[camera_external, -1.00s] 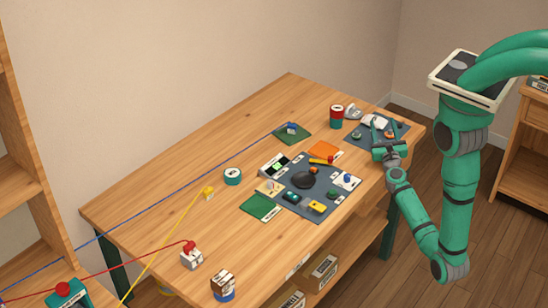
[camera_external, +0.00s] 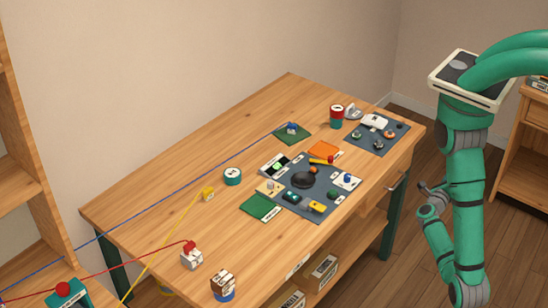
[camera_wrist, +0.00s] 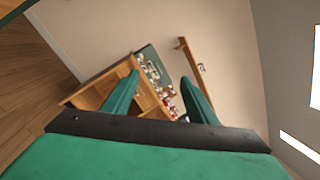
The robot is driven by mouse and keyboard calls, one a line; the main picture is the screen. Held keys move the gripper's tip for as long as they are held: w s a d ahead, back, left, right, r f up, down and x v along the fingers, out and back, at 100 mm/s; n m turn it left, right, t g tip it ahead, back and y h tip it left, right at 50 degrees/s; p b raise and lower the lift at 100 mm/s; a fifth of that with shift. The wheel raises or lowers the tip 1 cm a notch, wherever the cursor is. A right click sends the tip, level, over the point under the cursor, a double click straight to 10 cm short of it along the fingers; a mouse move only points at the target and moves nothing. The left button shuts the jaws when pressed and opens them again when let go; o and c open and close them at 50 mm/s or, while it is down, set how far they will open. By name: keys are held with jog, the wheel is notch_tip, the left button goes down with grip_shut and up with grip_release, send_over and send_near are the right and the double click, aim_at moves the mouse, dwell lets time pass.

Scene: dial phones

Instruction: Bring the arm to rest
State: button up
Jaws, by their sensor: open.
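My arm (camera_external: 463,180) hangs down in a folded pose beyond the right end of the wooden table (camera_external: 160,185), clear of its top. My gripper (camera_wrist: 161,77) shows in the wrist view as two green fingers spread apart with nothing between them. Past the fingers, the wrist view shows wooden furniture with small, blurred items.
A dark mat (camera_external: 320,205) with small parts lies mid-table, and another mat (camera_external: 360,143) at the right end. Blue, yellow and red cords stretch from the left. A shelf unit (camera_external: 515,165) stands at the right. Floor (camera_external: 410,260) is open beside the table.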

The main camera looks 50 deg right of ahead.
jog(key=w+a+r+n+t+y, duration=0.2)
jog(key=w+a+n+t+y, duration=0.3)
jog(key=w+a+n+t, duration=0.45)
jog(key=w+a+r+n+t+y, duration=0.2)
jog(key=w+a+n+t+y, duration=0.25)
jog(key=a+n+t, duration=0.75)
jog(key=s+a+f+n+g+y, duration=0.2)
jog(key=a+n+g+y, duration=0.3)
jog(key=a+n+y, duration=0.6)
jog(key=a+n, duration=0.3)
jog(key=n, duration=0.7)
jog(key=shift+s+a+f+n+g, duration=0.2)
jog(key=shift+a+f+n+g, duration=0.1)
jog(key=shift+n+g, duration=0.05)
